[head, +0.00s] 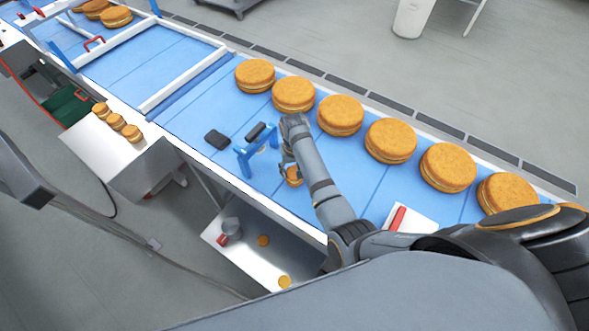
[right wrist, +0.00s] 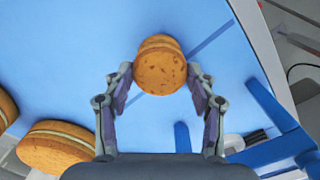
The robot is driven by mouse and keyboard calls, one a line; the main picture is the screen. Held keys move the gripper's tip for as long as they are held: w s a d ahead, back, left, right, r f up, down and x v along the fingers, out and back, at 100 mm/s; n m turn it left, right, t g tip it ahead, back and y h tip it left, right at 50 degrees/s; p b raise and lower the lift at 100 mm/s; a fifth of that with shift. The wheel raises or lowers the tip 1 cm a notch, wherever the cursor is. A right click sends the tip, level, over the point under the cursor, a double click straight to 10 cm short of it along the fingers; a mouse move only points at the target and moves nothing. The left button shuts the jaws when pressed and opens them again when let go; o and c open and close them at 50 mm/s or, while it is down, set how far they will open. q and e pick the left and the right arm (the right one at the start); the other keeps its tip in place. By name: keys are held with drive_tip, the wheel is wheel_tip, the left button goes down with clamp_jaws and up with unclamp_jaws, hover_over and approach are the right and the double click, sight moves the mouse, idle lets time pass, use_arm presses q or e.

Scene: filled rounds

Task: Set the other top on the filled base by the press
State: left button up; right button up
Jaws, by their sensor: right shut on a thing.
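My right gripper (head: 288,165) is on the blue table beside the small blue press (head: 244,163), to its right in the head view. It is shut on a round golden-brown top (right wrist: 160,73), which shows between the fingertips in the right wrist view. A second layer (right wrist: 158,42) shows just behind the top, with a paler line between; this looks like the filled base, mostly hidden. I cannot tell whether the two touch. In the head view only part of the small round (head: 294,177) shows past my fingers. My left gripper is not in view.
Several large filled rounds (head: 341,115) stand in a row along the far side of the table. A dark block (head: 217,139) lies left of the press. A lower tray (head: 285,255) holds a metal cup (head: 231,227). Small rounds (head: 116,122) sit on a white surface at left.

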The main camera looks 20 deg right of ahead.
drive_tip(key=shift+f, duration=0.5)
drive_tip(key=o, duration=0.9)
drive_tip(key=shift+c, duration=0.2)
drive_tip(key=o, duration=0.3)
drive_tip(key=shift+o, duration=0.2)
drive_tip(key=shift+r, duration=0.1)
wheel_tip(320, 180, up, 2)
drive_tip(key=shift+r, duration=2.45)
drive_tip(key=shift+a, duration=0.15)
